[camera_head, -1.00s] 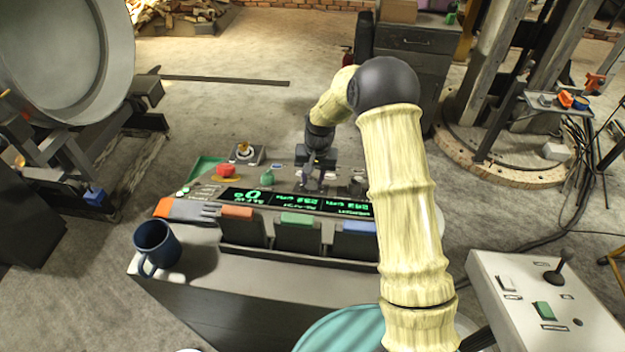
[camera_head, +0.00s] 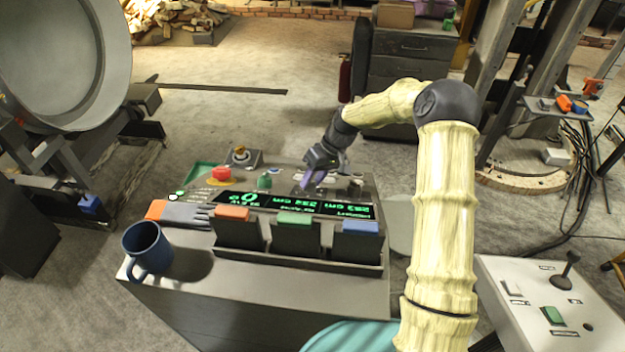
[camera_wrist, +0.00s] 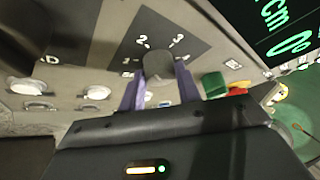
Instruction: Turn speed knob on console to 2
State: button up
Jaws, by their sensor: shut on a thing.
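The console (camera_head: 345,285) stands in the middle of the head view, with a sloped panel and a green-lit display (camera_head: 290,203). In the wrist view the dark round speed knob (camera_wrist: 158,62) sits on a dark dial plate with white marks; 2 and 3 read beside it. My gripper (camera_head: 313,184) reaches down to the panel behind the display. In the wrist view its purple fingers (camera_wrist: 160,84) are shut on the knob, one on each side. Which mark the knob points to I cannot tell. In the head view the gripper hides the knob.
A red button (camera_head: 221,173), a green knob (camera_head: 264,181) and a small lever box (camera_head: 241,157) sit left of the gripper. Several coloured paddles stand in front of the display.

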jog(key=shift+s+f, duration=0.1)
dwell(0.3)
jog(key=o, duration=1)
jog(key=shift+w+d+r, duration=0.2)
jog(key=shift+d+r, duration=0.05)
jog(key=shift+r, duration=0.25)
jog(key=b+v, duration=0.3)
jog(key=v, duration=1.3)
jog(key=shift+d+r+b, duration=0.15)
jog(key=shift+d+b, duration=0.1)
jog(key=shift+b, duration=0.1)
